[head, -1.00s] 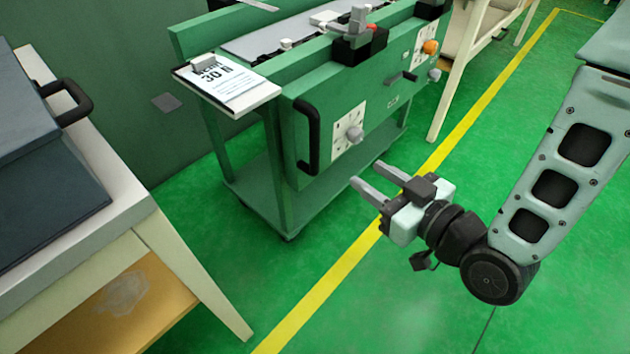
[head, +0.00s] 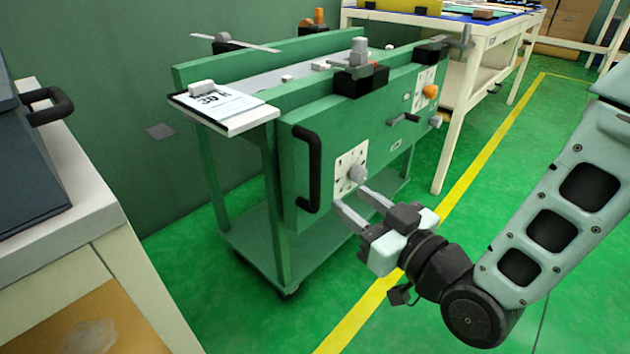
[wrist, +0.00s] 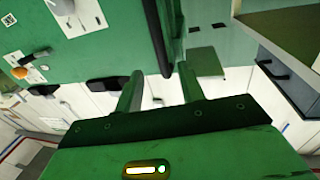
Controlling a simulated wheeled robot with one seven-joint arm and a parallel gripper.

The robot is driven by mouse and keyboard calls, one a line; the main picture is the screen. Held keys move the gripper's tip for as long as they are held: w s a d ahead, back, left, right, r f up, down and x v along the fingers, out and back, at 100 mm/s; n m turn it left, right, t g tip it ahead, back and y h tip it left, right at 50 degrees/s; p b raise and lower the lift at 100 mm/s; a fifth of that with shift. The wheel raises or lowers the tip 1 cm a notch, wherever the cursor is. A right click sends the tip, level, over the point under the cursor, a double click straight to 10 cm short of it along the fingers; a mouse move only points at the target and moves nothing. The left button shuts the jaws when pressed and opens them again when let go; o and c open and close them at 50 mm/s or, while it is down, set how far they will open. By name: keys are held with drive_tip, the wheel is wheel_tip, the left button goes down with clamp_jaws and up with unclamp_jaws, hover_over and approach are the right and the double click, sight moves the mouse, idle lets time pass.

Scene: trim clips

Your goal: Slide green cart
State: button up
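The green cart (head: 245,246) stands on casters against the green wall in the head view. A black vertical handle (head: 308,168) is fixed to the near end of its front panel. My gripper (head: 356,203) is open and empty, in front of the panel, below the white dial plate and to the right of the handle. In the wrist view my gripper (wrist: 160,92) shows two spread fingers, with the black handle (wrist: 157,38) ahead, roughly between them in the picture. The fingers do not appear to touch the handle.
A white bench (head: 70,235) with a dark case stands at the left. Another white table (head: 462,80) stands beyond the cart. A clipboard (head: 222,107) sits on the cart's near end. The green floor (head: 560,140) right of the yellow line is clear.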

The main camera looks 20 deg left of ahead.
sight(318, 174)
drive_tip(key=b+x, duration=0.2)
drive_tip(key=x, duration=0.9)
drive_tip(key=shift+w+a, duration=0.15)
clamp_jaws()
